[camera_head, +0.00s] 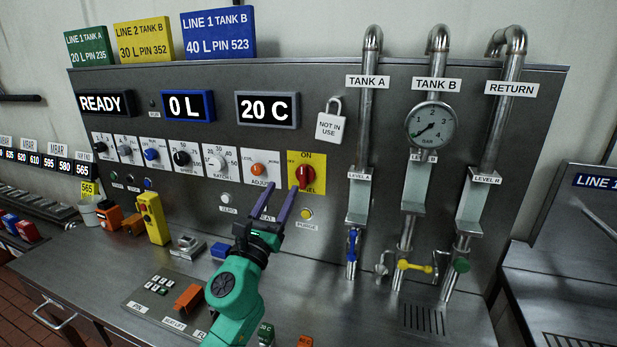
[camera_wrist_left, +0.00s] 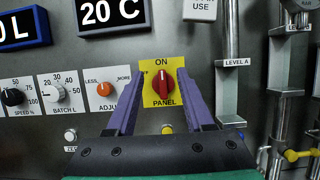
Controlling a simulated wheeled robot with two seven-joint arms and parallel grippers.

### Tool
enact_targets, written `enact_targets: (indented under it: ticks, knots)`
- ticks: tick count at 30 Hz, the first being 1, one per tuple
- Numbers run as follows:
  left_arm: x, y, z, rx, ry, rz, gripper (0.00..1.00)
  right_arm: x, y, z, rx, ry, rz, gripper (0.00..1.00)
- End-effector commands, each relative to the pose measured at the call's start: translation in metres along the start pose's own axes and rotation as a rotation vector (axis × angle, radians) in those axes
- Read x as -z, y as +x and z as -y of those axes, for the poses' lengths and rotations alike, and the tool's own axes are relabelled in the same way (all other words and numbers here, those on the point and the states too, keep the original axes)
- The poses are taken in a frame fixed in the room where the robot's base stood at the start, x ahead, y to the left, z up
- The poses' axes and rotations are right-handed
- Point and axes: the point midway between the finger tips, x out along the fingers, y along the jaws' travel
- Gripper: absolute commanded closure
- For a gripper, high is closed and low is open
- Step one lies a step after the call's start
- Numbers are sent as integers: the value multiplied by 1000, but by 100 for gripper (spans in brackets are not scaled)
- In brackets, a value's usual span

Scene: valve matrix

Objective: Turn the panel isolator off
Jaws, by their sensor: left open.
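The panel isolator is a red rotary knob (camera_head: 304,175) on a yellow plate marked ON above and PANEL below. It also shows in the left wrist view (camera_wrist_left: 163,84), where its grip bar stands upright, in line with ON. OFF, at the plate's upper left, is partly readable. My left gripper (camera_head: 277,204) is open and empty, its two purple fingers pointing at the panel. In the head view its tips are below and left of the knob. In the wrist view the fingers (camera_wrist_left: 161,95) flank the yellow plate, with the knob between them. My right gripper is not in view.
An orange adjust knob (camera_head: 258,170) sits left of the isolator, and a yellow purge button (camera_head: 306,214) sits below it. Pipes with a blue valve handle (camera_head: 352,244) stand to the right. A yellow pendant (camera_head: 153,218) stands on the bench at left.

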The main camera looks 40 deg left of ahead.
Motion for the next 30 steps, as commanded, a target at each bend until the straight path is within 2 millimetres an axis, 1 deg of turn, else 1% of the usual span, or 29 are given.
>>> enact_targets:
  ticks: [1,4,7,10,12,14,17,22,27,30]
  knots:
    - [17,-7,0,0,-1,0,48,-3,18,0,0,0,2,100]
    - [33,-14,0,0,-2,-1,48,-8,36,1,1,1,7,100]
    - [50,-21,0,-1,-2,-1,48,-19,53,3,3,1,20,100]
    - [60,-25,0,-1,-2,-1,48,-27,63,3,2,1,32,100]
    - [60,-24,0,-1,-3,0,48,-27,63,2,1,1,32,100]
    - [57,-18,0,-1,-3,1,48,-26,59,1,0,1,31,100]
    - [53,-1,0,-1,-4,2,48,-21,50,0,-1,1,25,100]
    - [51,44,0,-2,-5,3,48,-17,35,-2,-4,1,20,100]
    - [53,88,-1,-4,-5,2,48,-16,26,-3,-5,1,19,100]
    - [55,107,0,-3,-5,1,48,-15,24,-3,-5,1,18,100]
